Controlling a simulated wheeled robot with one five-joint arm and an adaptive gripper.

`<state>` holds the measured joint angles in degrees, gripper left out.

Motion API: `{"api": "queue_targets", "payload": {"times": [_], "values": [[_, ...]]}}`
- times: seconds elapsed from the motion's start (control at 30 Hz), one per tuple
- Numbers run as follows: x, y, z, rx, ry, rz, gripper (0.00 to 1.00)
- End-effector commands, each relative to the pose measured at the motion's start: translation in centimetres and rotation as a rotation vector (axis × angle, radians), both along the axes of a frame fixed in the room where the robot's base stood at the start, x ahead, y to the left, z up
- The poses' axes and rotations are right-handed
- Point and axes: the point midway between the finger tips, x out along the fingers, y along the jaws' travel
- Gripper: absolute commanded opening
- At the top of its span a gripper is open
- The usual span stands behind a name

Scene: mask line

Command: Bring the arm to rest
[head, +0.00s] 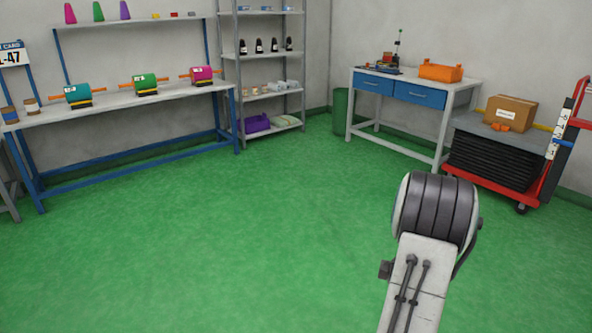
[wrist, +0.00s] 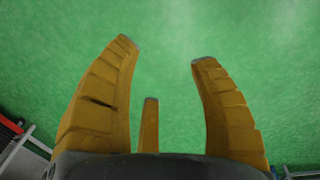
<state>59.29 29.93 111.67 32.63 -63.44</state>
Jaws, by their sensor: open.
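My gripper (wrist: 163,75) shows in the wrist view with its yellow fingers spread apart. It is open and nothing is between the fingers. Only green floor lies beyond the fingertips. In the head view my arm rises at the lower right, in front of the floor. The gripper itself cannot be made out in the head view.
A long workbench (head: 115,101) with several coloured spools stands at the left. A grey shelf rack (head: 262,95) is at the back. A desk with blue drawers (head: 400,92) and a red cart (head: 505,182) stand at the right. The green floor (head: 220,230) between is clear.

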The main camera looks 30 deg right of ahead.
Motion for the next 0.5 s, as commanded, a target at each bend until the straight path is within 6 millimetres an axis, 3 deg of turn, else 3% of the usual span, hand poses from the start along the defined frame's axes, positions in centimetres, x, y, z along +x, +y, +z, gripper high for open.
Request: {"api": "queue_targets", "payload": {"times": [0.03,0.23,0.37,0.5], "values": [[1.6,2.0,4.2,-0.011,-0.013,0.01,0.56],[5.2,10.1,14.3,-0.022,-0.062,-0.001,0.56],[6.0,16.0,20.7,-0.021,-0.101,-0.007,0.56],[5.3,22.4,27.0,-0.008,-0.146,-0.016,0.56]]}}
